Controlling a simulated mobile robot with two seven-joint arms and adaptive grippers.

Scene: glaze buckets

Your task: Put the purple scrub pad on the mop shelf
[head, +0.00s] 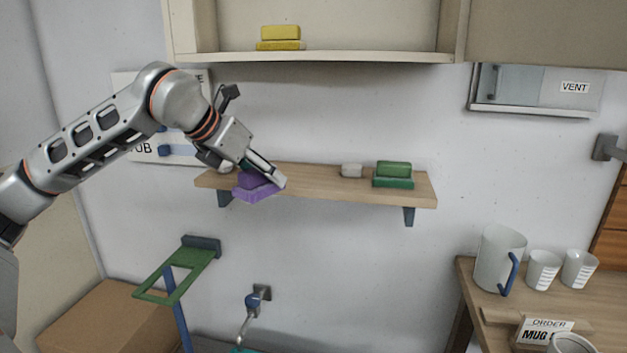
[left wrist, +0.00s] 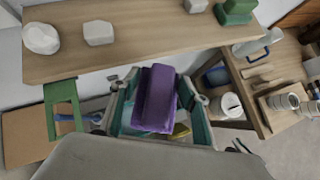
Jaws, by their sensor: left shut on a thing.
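In the left wrist view the pad (left wrist: 157,98) shows apart from the shelf's front edge (left wrist: 150,62), over the floor area. The frames show no contact with the shelf. My right gripper is not in view.
The shelf bears a green pad (head: 393,170), a small white block (head: 351,170) and a white lump (left wrist: 40,38) at its left. A yellow pad (head: 280,36) sits on the upper cabinet (head: 360,57). The shelf's middle has free room.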

